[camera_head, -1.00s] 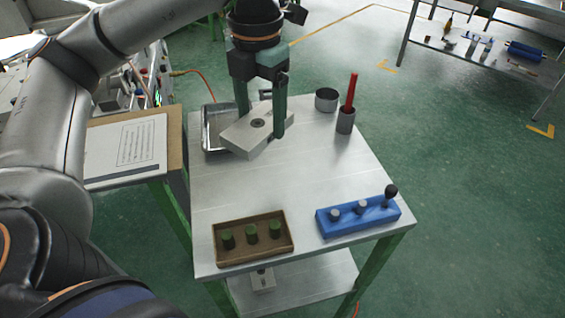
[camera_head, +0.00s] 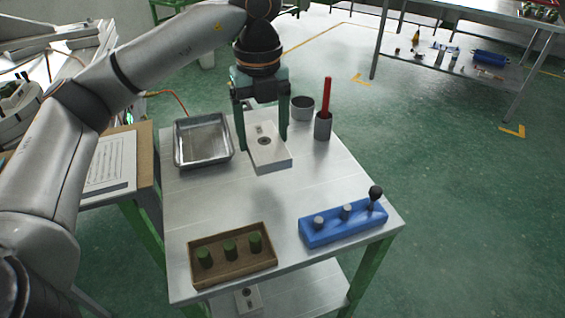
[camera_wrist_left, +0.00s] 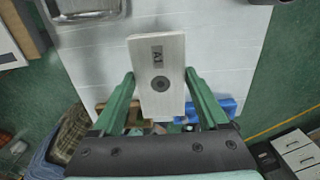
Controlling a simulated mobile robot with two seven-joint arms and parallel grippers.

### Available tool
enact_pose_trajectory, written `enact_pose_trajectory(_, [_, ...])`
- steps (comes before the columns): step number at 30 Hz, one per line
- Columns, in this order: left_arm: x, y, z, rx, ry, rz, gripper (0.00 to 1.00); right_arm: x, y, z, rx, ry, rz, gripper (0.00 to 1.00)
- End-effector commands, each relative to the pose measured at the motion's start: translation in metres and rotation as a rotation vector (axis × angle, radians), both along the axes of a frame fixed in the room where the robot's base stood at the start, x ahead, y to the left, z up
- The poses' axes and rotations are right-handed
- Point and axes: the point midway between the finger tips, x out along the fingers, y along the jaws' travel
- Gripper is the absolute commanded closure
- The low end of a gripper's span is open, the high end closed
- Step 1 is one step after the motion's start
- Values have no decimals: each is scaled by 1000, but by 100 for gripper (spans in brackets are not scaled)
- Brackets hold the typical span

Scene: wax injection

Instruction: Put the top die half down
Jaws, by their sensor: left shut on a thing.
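The top die half (camera_head: 269,154) is a pale grey metal block with a round dark hole and a small label. In the left wrist view the die half (camera_wrist_left: 158,80) shows an "A1" mark and lies between the fingers. My left gripper (camera_head: 264,143) is shut on it, with its green fingers on the block's two sides. The block is over the metal table (camera_head: 240,205); I cannot tell whether it touches the top. The left gripper also shows in the left wrist view (camera_wrist_left: 160,88). My right gripper is not in view.
A metal tray (camera_head: 232,150) stands left of the block. A grey cup (camera_head: 302,108) and a holder (camera_head: 322,126) with a red stick stand behind right. A brown tray (camera_head: 232,277) with green plugs and a blue block (camera_head: 335,232) lie at the front. The table's middle is clear.

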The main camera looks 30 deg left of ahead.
Motion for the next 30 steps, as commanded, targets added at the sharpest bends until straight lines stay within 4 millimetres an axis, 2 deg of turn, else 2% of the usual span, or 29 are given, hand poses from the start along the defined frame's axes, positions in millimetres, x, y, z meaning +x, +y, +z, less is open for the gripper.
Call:
enact_pose_trajectory(3, [12,-11,-23,2,5,0,99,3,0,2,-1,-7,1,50])
enact_pose_trajectory(14, [29,-26,-49,1,3,-1,99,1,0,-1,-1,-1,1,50])
enact_pose_trajectory(19, [30,-26,-76,2,2,1,99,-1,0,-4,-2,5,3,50])
enact_pose_trajectory(30, [30,-26,-83,1,0,1,99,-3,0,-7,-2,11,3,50])
